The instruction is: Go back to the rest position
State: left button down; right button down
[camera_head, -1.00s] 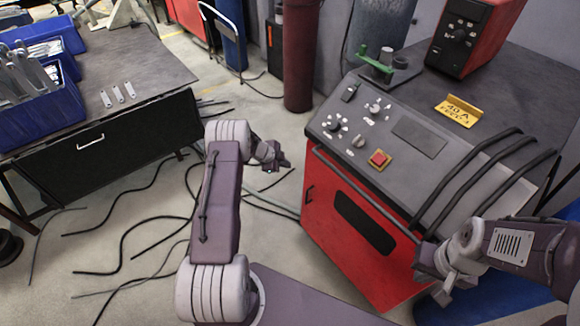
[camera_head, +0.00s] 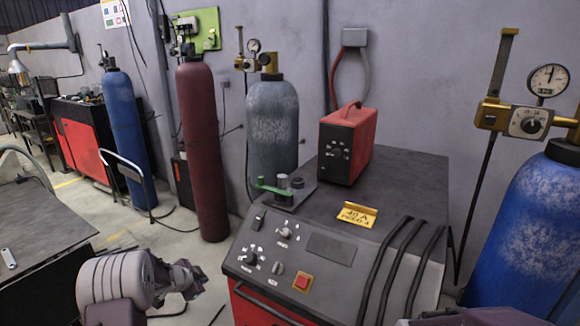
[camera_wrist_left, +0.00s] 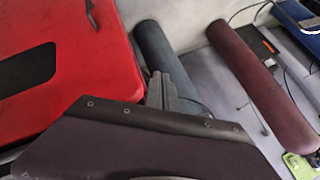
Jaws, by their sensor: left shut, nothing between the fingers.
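My left gripper (camera_head: 190,279) shows at the lower left of the head view, past the white ribbed joint of my left arm. It is shut and empty, in the air left of the red welding machine (camera_head: 262,305), apart from it. In the left wrist view its grey shut fingers (camera_wrist_left: 163,92) show at the middle, with the machine's red side (camera_wrist_left: 55,75) at the left. Only a purple part of my right arm shows at the bottom right edge of the head view; the right gripper is out of view.
The machine's grey top (camera_head: 405,185) carries a red box (camera_head: 347,145), a yellow sign (camera_head: 357,214) and black handles. Gas cylinders in maroon (camera_head: 203,150), grey (camera_head: 272,125) and blue (camera_head: 525,235) stand by the wall. A dark table (camera_head: 40,228) is at left; some floor is open between.

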pick_arm(q)
jog(key=s+d+r+n+g, duration=0.1)
jog(key=s+d+n+g, duration=0.1)
jog(key=s, duration=0.8)
jog(key=s+d+r+n+g, duration=0.1)
jog(key=s+d+n+g, duration=0.2)
jog(key=s, duration=0.8)
jog(key=s+d+r+n+g, duration=0.2)
jog(key=s+d+n, duration=0.3)
jog(key=s+d, duration=0.4)
jog(key=shift+s+d+n+y, duration=0.3)
jog(key=shift+s+y, duration=0.1)
jog(key=shift+s, duration=0.65)
jog(key=shift+a, duration=0.1)
